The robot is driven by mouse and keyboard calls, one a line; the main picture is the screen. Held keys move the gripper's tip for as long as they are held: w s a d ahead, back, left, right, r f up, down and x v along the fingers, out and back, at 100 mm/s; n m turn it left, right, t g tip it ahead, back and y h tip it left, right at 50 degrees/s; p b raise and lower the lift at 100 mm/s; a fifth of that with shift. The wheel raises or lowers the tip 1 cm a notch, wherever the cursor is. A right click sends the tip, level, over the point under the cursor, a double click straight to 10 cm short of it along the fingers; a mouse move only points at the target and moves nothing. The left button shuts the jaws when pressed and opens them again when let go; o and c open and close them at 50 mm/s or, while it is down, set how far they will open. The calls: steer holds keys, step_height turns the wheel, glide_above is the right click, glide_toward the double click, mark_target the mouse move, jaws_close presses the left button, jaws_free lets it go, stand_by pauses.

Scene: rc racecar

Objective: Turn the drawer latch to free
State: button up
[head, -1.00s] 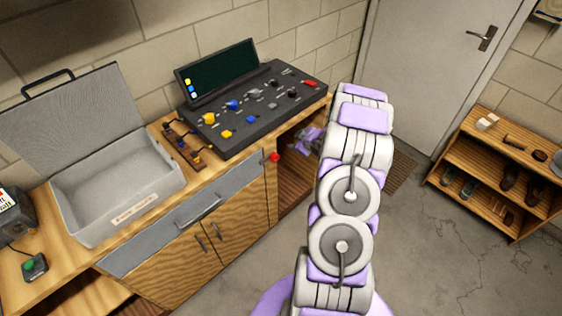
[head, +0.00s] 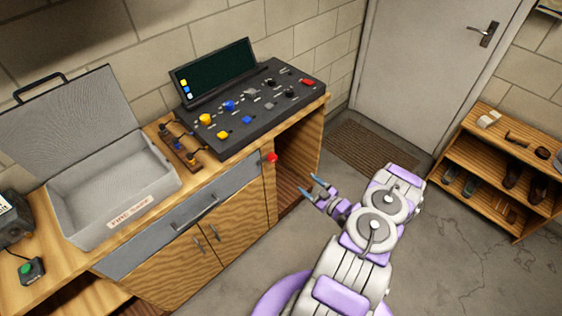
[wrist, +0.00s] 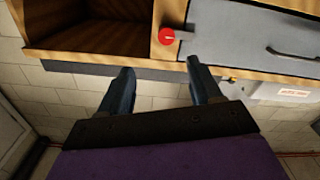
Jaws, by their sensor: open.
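The drawer latch is a red round knob (head: 272,157) on the bench front, at the right end of the grey drawer (head: 190,212). In the wrist view the red knob (wrist: 166,36) shows a small pale mark on its face and sits beside the drawer front (wrist: 250,35). My gripper (head: 318,187) is open and empty, in front of the bench, to the right of and lower than the knob in the head view. In the wrist view its two fingers (wrist: 157,80) point toward the bench, with the knob beyond and between them, not touched.
An open shelf bay (wrist: 90,25) lies beside the knob. A grey open case (head: 115,190) and a black control panel (head: 250,108) stand on the bench top. A shoe shelf (head: 500,165) stands at right by the door (head: 430,70).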

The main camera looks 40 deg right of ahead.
steer(key=b, duration=0.1)
glide_toward(274, 161)
steer(key=w, duration=0.2)
steer(key=w+a+b, duration=0.1)
steer(key=w, duration=0.2)
steer(key=w+b, duration=0.1)
steer(key=w, duration=0.2)
steer(key=shift+w+a+r, duration=0.2)
steer(key=shift+a, duration=0.05)
steer(key=shift+w, duration=0.15)
steer(key=shift+d+f, duration=0.15)
steer(key=shift+d, duration=0.45)
steer(key=shift+d+f, duration=0.2)
steer(key=shift+d, duration=0.4)
steer(key=shift+c, duration=0.4)
steer(key=shift+a+r, duration=0.25)
steer(key=shift+a, duration=0.65)
steer(key=c, duration=0.6)
steer(key=shift+d+f, duration=0.15)
steer(key=shift+d, duration=0.15)
steer(key=c, duration=0.4)
steer(key=shift+o, duration=0.2)
